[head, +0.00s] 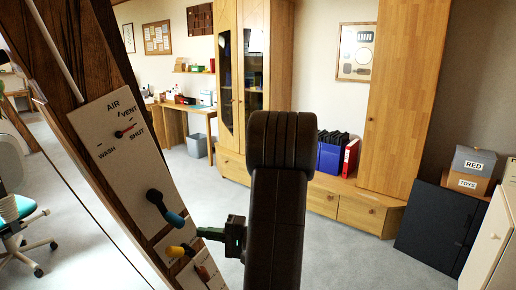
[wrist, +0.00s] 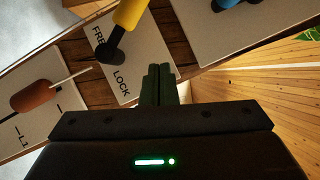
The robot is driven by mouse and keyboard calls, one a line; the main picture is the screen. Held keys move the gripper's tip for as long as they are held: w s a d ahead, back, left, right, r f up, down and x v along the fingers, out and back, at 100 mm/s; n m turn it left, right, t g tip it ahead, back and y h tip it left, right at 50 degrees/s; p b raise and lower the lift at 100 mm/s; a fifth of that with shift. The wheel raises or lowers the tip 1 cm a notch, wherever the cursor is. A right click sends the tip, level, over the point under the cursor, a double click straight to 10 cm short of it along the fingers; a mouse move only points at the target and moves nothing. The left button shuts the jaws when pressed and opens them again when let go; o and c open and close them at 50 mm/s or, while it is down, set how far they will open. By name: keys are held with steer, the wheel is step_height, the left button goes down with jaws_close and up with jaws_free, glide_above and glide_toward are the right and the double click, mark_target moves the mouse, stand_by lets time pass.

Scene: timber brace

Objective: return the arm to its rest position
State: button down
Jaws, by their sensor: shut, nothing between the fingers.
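My gripper (head: 202,232) is in front of the slanted timber brace (head: 88,62), with its fingers together and empty. In the wrist view the gripper (wrist: 158,72) points at the brace below a FREE/LOCK plate (wrist: 119,58). A yellow-handled lever (wrist: 128,14) is on that plate, up and left of the fingertips. The yellow handle (head: 176,251) and a blue-handled lever (head: 175,219) sit close to the fingertips in the head view; I cannot tell the exact gap. My dark arm fills the middle of the head view.
An orange-brown handle (wrist: 32,96) is at left in the wrist view. A wooden cabinet (head: 253,60), labelled boxes (head: 474,170) and an office chair (head: 15,210) stand around. Grey floor (head: 345,255) is open.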

steer(key=shift+w+d+f+m+y+p, duration=0.15)
steer(key=shift+w+f+m+y+p, duration=0.1)
steer(key=shift+m+p, duration=0.25)
steer(key=shift+w+d+f+m+y+p, duration=0.15)
steer(key=shift+m+y+p, duration=0.1)
steer(key=shift+m+p, duration=0.2)
